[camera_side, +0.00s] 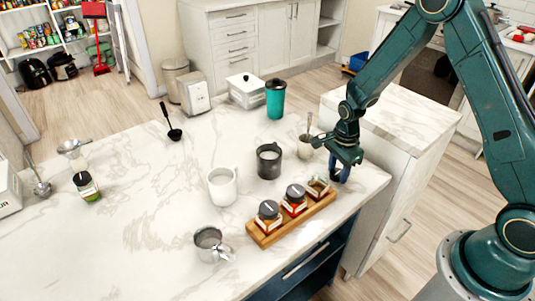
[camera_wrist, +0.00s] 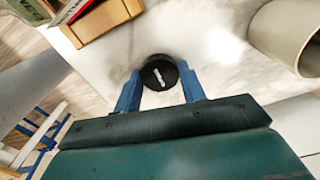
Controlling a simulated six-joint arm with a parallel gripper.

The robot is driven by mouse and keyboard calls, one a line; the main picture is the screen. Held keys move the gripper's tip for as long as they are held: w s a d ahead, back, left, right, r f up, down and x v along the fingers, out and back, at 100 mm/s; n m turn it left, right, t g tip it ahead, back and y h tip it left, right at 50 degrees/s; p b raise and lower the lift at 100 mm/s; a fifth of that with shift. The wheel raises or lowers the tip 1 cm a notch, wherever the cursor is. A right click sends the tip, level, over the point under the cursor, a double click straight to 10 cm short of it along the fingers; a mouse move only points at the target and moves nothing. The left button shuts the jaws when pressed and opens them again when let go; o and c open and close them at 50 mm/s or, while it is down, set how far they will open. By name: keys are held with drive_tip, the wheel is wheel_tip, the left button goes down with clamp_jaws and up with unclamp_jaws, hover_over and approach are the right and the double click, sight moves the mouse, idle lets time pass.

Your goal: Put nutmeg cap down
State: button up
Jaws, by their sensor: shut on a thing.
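My gripper (camera_side: 340,176) is at the right end of the counter, beside the spice rack, with its fingers pointing down. In the wrist view my gripper (camera_wrist: 160,90) is shut on the round black nutmeg cap (camera_wrist: 159,74), which has a pale mark on top. The cap is hidden in the side view, and I cannot tell whether it touches the counter. A small uncapped jar (camera_side: 318,188) stands at the rack's right end. Two jars with dark caps (camera_side: 268,209) (camera_side: 295,191) stand beside it on the wooden rack (camera_side: 263,238).
A black mug (camera_side: 269,162), a white mug (camera_side: 222,188) and a metal pitcher (camera_side: 209,245) stand left of the rack. A beige cup (camera_side: 305,150) holding a spoon is close behind my gripper. The counter's right edge is near.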

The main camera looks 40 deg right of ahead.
sight(337, 172)
drive_tip(key=shift+f, duration=0.1)
drive_tip(key=o, duration=1.1)
drive_tip(key=shift+c, duration=0.2)
drive_tip(key=shift+r, duration=0.2)
wheel_tip(337, 172, up, 12)
